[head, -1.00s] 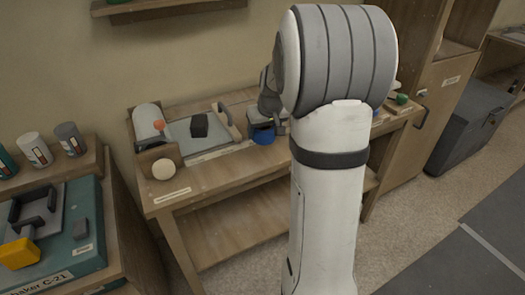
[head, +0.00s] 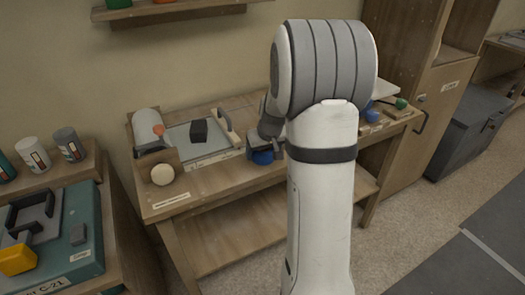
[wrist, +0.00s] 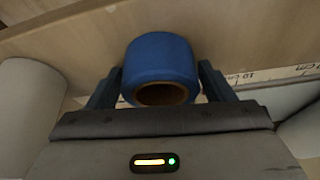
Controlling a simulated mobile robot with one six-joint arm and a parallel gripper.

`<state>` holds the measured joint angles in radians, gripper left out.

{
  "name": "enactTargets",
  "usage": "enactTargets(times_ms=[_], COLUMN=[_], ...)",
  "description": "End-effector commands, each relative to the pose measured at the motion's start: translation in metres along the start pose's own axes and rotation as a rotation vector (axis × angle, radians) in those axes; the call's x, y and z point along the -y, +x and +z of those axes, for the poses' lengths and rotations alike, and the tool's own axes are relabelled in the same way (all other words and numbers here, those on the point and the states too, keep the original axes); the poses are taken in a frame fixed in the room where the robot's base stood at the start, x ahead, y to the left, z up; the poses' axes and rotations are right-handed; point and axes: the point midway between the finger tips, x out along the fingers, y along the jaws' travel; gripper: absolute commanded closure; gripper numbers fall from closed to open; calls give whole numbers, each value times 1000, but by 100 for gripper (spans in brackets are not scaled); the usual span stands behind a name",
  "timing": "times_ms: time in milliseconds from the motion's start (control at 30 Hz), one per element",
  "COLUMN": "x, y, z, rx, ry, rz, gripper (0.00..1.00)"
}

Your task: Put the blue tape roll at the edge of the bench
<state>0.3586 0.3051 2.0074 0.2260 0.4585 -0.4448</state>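The blue tape roll (wrist: 162,58) sits between the two fingers of my gripper (wrist: 160,85) in the wrist view, with its brown core opening facing the camera. The fingers press against its two sides. In the head view the blue tape roll (head: 263,157) shows under my gripper (head: 266,145), partly hidden by it and my arm. It is near the front edge of the wooden bench (head: 215,180). I cannot tell whether its underside touches the bench top.
On the bench are a white cylinder (head: 147,126), a round pale knob (head: 162,174), a black block (head: 199,131) on a grey plate, and blue and green items at the right end. A teal case (head: 75,240) stands at the left. My arm hides part of the bench.

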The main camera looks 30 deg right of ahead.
Motion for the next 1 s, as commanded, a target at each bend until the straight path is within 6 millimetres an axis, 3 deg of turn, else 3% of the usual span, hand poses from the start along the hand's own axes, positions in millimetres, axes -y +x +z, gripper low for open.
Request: enactTargets(times_ms=[133, 467, 1000], x=[0, 0, 0], y=[0, -6, -108], z=[0, -2, -2], rx=[0, -1, -3], ry=[0, -1, 0], rz=[0, 0, 0], gripper=[14, 14, 14])
